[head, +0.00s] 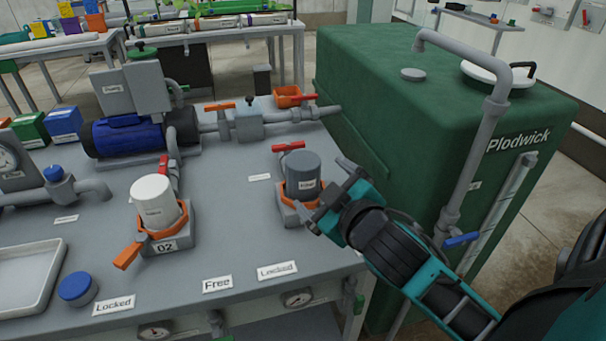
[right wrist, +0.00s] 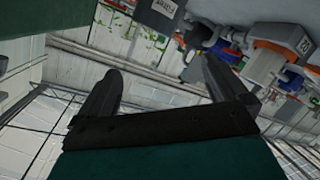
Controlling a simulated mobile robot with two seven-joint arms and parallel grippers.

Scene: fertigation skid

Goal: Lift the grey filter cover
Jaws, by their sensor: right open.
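The grey filter cover (head: 301,172) is a dark grey cylinder with a small label. It stands upright in an orange ring (head: 296,205) on a grey base on the bench. My right gripper (head: 328,193) is open, close to the cover's right side, with its fingers spread and nothing between them. In the right wrist view the grey cover (right wrist: 157,14) shows at the top edge, partly cut off, beyond the open fingers (right wrist: 160,68). I cannot tell whether a finger touches the cover. My left gripper is out of view.
A white cover (head: 155,201) in an orange ring marked 02 stands to the left. A red-handled valve (head: 289,147) sits just behind the grey cover. The green tank (head: 430,110) stands right of the bench. "Free" and "Locked" labels (head: 277,270) lie along the front edge.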

